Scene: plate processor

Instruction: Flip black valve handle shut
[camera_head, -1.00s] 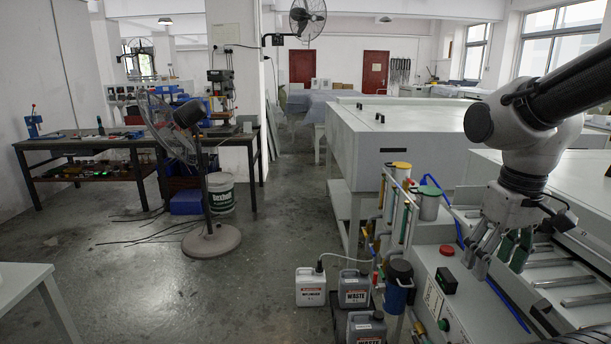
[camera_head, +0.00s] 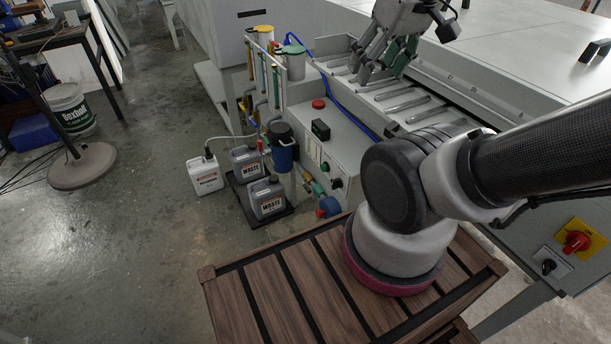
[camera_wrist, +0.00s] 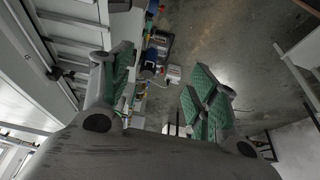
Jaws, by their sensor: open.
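I cannot clearly make out the black valve handle. Coloured tubes and small fittings (camera_head: 262,85) stand at the left end of the grey machine. Low on the machine's end are a green fitting (camera_head: 317,188) and a blue fitting (camera_head: 328,208). A small black knob (camera_head: 336,182) sits on the control panel. My gripper (camera_head: 378,66) is open and empty above the machine's roller bed, to the right of the tubes. In the wrist view its green-padded fingers (camera_wrist: 163,78) are spread apart, with floor and jugs far beyond them.
A blue filter housing with a black cap (camera_head: 283,145) stands at the machine's end. A white jug (camera_head: 205,176) and grey waste jugs (camera_head: 268,199) stand on the floor beside it.

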